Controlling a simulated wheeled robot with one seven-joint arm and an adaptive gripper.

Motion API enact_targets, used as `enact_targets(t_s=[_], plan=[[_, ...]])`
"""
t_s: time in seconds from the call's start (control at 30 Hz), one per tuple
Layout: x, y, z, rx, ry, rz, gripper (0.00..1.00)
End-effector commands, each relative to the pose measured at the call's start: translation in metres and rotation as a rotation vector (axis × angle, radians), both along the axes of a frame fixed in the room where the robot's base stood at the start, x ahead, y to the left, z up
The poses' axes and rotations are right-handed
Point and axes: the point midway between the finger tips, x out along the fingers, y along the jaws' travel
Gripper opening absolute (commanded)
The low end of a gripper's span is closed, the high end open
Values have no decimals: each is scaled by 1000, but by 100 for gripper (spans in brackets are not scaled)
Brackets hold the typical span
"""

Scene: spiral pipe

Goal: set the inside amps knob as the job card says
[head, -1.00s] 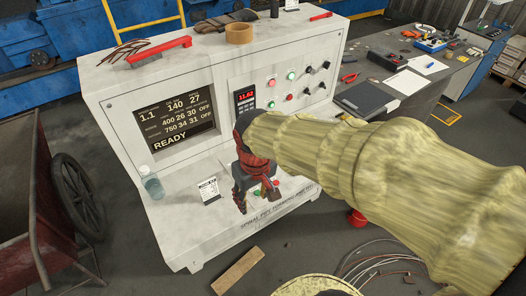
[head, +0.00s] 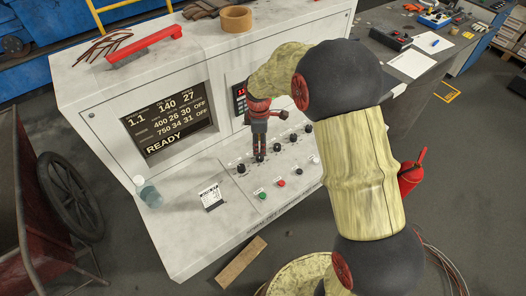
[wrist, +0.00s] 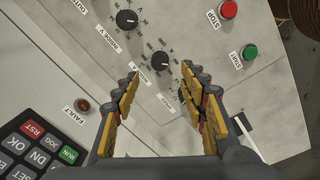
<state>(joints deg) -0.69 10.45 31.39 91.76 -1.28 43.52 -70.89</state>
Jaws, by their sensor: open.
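The sloped control panel (head: 228,200) carries a row of black knobs. In the head view my gripper (head: 260,156) points down at this row, and hides the knob under it. In the wrist view my gripper (wrist: 163,78) is open, its two fingers either side of a black knob (wrist: 160,67) with a white pointer line. Its label seems to end in A; the small print is hard to read. Another knob (wrist: 127,20) is above it, apparently labelled INSIDE V. A third knob is partly hidden by the right finger. The small white card (head: 211,198) stands on the panel's left, its text unreadable.
The display (head: 168,118) reads READY above the panel. A red stop button (wrist: 228,9) and green start button (wrist: 249,52) lie beyond the right finger. A keypad (wrist: 38,145) and fault lamp (wrist: 82,105) lie left. A bottle (head: 148,191) stands beside the card.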

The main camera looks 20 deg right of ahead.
Motion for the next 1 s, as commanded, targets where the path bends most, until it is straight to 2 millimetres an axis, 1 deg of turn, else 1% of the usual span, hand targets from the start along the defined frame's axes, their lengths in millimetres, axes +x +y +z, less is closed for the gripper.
enact_targets(t_s=[0.07,0.17,0.4,0.6,0.77,1.0], plan=[[0,0,-2,-2,-1,27,43],[0,0,-10,-2,1,35,43],[2,-1,-47,-2,3,33,43],[3,-1,-71,-2,0,32,43],[4,-1,-77,-1,-2,31,43],[4,-1,-77,-1,-2,31,43]])
